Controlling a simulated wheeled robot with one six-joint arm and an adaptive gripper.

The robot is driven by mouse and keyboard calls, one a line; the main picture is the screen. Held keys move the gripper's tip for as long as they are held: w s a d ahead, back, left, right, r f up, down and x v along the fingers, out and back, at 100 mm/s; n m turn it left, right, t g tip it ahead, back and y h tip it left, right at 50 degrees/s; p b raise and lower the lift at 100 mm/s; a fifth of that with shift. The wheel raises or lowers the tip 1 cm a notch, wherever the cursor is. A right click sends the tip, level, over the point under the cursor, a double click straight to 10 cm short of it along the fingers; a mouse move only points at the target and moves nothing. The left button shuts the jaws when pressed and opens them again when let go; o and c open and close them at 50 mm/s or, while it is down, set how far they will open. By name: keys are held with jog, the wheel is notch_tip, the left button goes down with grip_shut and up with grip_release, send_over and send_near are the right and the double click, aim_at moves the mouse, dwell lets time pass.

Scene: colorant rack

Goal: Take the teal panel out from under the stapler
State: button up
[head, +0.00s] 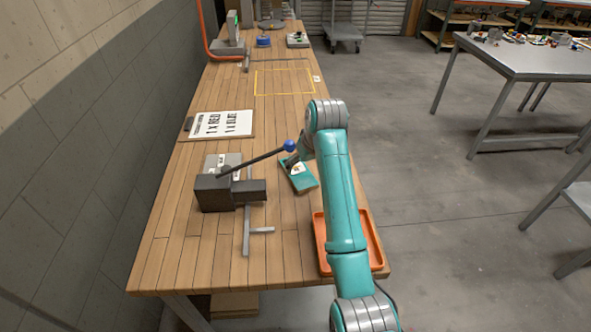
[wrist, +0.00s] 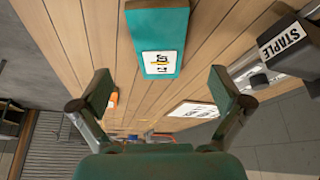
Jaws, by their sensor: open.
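The teal panel (head: 306,185), with a white label, lies on the wooden bench to the right of the dark stapler (head: 215,193). In the head view it looks apart from the stapler's body. The stapler's long lever, ending in a blue knob (head: 289,146), reaches toward the panel's far end. My gripper (head: 291,161) is at the panel's far end, partly hidden by my arm. In the wrist view my gripper (wrist: 160,87) is open and empty, and the panel (wrist: 160,22) lies beyond the gap between the fingertips. The stapler (wrist: 290,45) shows at the right there.
An orange tray (head: 376,246) sits at the bench's right edge, partly behind my arm. Grey metal bars (head: 247,232) extend beside the stapler. A white sign (head: 225,124) and a yellow outlined area (head: 285,82) are farther back. Bare bench surrounds the panel's near end.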

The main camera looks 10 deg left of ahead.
aim_at(300, 174)
jog(key=shift+w+x, duration=0.2)
jog(key=shift+x, duration=3.2)
jog(key=shift+a+r, duration=0.1)
jog(key=c, duration=1.4)
